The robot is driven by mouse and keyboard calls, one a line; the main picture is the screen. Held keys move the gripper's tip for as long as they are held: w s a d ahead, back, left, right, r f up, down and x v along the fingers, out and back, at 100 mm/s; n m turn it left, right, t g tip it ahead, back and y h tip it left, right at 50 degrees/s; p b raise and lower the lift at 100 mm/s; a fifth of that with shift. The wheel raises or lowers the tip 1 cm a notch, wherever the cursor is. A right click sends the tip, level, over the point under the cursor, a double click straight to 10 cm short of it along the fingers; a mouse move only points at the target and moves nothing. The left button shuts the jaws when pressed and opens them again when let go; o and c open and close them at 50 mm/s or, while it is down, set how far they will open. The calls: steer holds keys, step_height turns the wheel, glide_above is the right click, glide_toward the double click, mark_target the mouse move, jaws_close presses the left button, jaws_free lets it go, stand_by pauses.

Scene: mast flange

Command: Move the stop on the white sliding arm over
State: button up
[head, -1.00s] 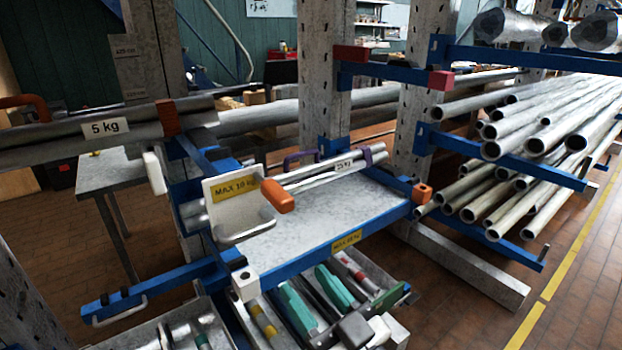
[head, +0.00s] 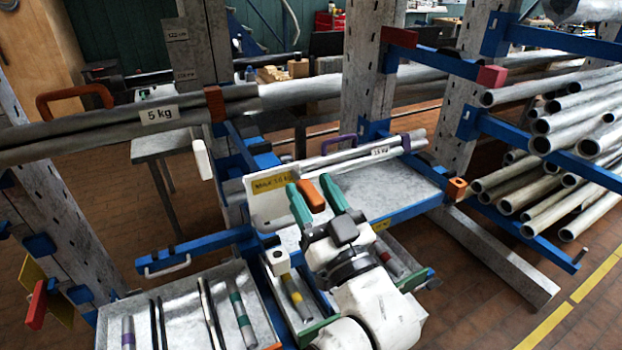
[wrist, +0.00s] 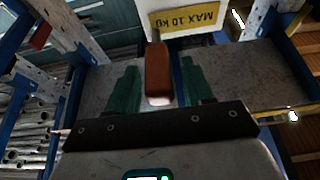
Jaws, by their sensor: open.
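A white upright plate (head: 265,205) with a yellow MAX 10 kg label stands at the left end of the grey shelf, and an orange handle (head: 311,197) sticks out from it. I take this plate as the stop; the white sliding arm itself I cannot pick out clearly. My gripper (head: 315,197) is open, its two green fingers at the handle. In the wrist view, the handle (wrist: 158,72) lies between the fingers (wrist: 158,85), with a visible gap on each side. The plate (wrist: 180,18) is beyond it. My wrist hides part of the shelf.
The grey shelf (head: 385,188) has a blue edge and holds tubes labelled in kg at its back. Open trays (head: 180,310) with rods are below. A white block (head: 278,262) caps a blue arm. Tubes marked 5 kg (head: 110,125) lie at left; pipe racks (head: 560,150) stand at right.

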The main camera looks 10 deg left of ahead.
steer(key=shift+w+a+r, duration=0.2)
steer(key=shift+w+a, duration=0.1)
steer(key=shift+w, duration=0.1)
jaws_close()
stand_by(0.4)
